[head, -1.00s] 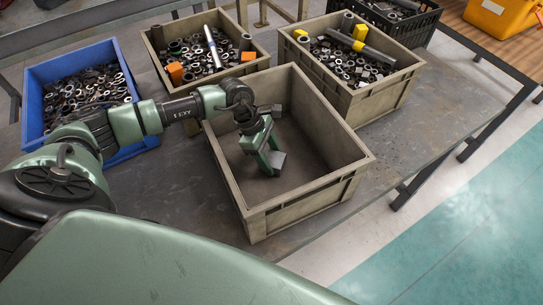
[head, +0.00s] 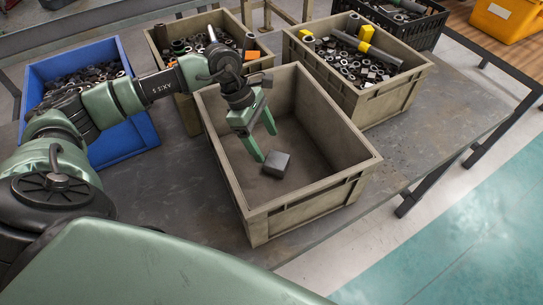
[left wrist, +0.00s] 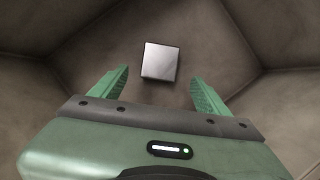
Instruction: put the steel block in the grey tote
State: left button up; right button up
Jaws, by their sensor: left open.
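The steel block (head: 276,165) is a small dark grey square block lying on the floor of the grey tote (head: 310,193), the front one on the table. Its bright top face also shows in the left wrist view (left wrist: 160,61), ahead of and between the fingertips. My left gripper (head: 266,145) is open and empty, above the block and inside the tote's walls. The fingers are apart from the block. Both green fingers show in the left wrist view (left wrist: 160,85). My right gripper is not in view.
A blue bin (head: 122,128) of metal parts stands at the left. Two more grey totes with parts stand behind, at back left (head: 186,107) and back right (head: 385,103). A black crate (head: 428,32) is at the far right. The table (head: 450,110) is bare at right.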

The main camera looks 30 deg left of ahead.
pick_arm(q)
jog(key=shift+b+v, duration=0.45)
jog(key=shift+v, duration=1.8)
